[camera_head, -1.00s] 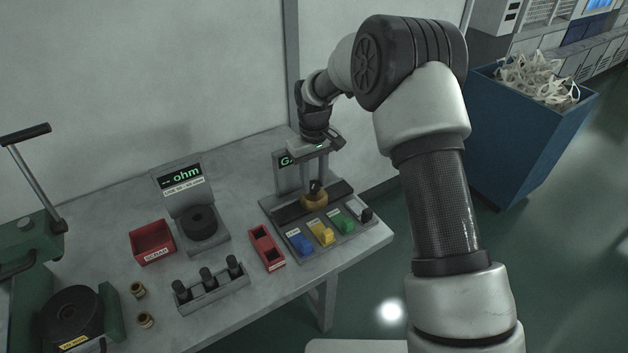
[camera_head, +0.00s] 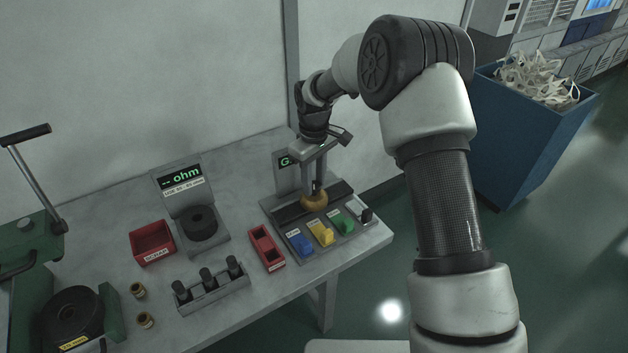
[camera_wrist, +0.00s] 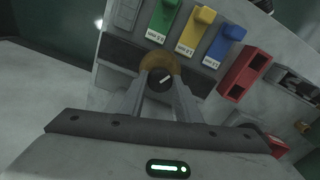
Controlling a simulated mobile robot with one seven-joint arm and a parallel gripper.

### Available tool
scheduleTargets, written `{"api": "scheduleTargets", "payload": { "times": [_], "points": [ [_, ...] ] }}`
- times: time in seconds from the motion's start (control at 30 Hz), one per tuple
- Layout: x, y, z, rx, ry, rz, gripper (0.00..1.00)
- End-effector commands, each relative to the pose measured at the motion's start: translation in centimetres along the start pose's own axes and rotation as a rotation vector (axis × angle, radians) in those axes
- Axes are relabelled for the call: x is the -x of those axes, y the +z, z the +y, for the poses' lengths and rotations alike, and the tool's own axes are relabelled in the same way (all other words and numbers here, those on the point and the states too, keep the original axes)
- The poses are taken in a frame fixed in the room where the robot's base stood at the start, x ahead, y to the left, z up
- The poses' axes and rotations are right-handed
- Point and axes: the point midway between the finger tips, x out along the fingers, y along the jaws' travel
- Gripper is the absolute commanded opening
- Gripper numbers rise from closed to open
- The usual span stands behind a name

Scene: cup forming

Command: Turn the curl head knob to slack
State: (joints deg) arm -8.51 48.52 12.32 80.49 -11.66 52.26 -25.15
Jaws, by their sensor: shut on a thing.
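The curl head knob (camera_wrist: 158,78) is dark with a white pointer line, and sits on a round brass base (camera_head: 313,201) on the grey panel at the table's right end. In the wrist view the pointer slants up to the right. My gripper (camera_head: 314,188) points down over it, and the wrist view shows its two fingers (camera_wrist: 160,86) on either side of the knob, shut on it. In the head view the knob is mostly hidden by the fingers. I cannot read any slack mark.
Blue (camera_head: 301,244), yellow (camera_head: 321,234) and green (camera_head: 341,224) levers stand just in front of the knob. A small screen (camera_head: 284,162) stands behind, partly hidden by my gripper. A red holder (camera_head: 266,248) and an ohm meter (camera_head: 181,178) are to the left.

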Motion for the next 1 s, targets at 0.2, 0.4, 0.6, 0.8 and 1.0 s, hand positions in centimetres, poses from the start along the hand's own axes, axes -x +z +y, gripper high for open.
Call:
{"api": "scheduleTargets", "payload": {
  "times": [0.2, 0.4, 0.6, 0.8, 1.0],
  "points": [
    [0.1, -0.1, 0.0, -0.001, 0.001, 0.002, 0.49],
    [0.0, 0.0, 0.0, -0.001, 0.001, 0.001, 0.49],
    [0.9, -0.1, 0.0, -0.001, 0.002, 0.002, 0.49],
    [4.8, -0.1, 0.1, -0.001, 0.004, 0.005, 0.49],
    [9.8, -0.1, 0.1, -0.002, 0.003, 0.005, 0.49]
  ]
}}
